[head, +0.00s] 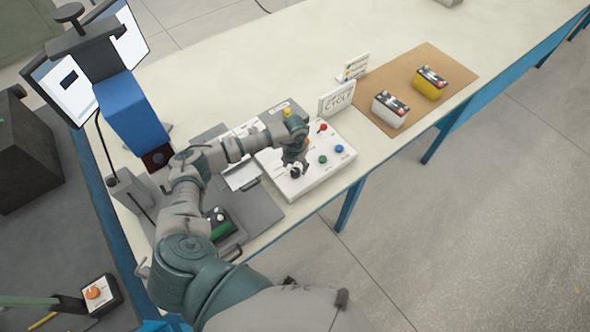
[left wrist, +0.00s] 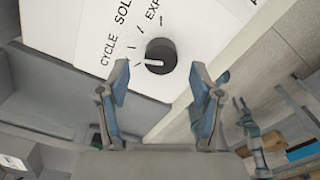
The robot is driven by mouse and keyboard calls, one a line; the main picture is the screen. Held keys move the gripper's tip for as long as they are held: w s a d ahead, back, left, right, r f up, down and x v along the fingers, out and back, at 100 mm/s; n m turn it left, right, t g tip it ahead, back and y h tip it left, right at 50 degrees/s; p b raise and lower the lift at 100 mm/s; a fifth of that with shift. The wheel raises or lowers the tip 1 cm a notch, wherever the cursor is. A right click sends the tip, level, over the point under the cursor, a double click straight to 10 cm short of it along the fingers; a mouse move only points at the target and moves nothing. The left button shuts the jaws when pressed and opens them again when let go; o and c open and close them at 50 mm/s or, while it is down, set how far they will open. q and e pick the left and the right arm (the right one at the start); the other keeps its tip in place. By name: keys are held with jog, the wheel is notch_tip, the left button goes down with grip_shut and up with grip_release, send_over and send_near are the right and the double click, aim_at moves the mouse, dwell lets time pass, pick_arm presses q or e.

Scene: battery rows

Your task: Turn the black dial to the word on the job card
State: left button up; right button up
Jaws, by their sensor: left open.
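The black dial (left wrist: 160,55) sits on a white panel (head: 337,165), with the words CYCLE, SOL… and EXP… printed around it. Its white mark lies on the left-hand side of the knob in the left wrist view, facing roughly toward the CYCLE side. The job card (head: 338,99) stands behind the panel and reads CYCLE. My left gripper (head: 295,170) is over the dial in the head view. In the left wrist view its two fingers (left wrist: 160,95) are open and empty, apart from the dial. A grey-teal part at the right (left wrist: 250,130) looks like my right gripper; its jaws are unclear.
Red, blue and green buttons (head: 323,159) sit beside the dial on the panel. A white battery (head: 390,109) and a yellow battery (head: 430,83) stand on a brown mat (head: 447,61). A monitor (head: 60,80) is at the left.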

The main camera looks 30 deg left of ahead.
aim_at(295, 170)
pick_arm(q)
notch_tip(295, 170, up, 8)
jog(key=shift+r, duration=0.25)
dwell(0.5)
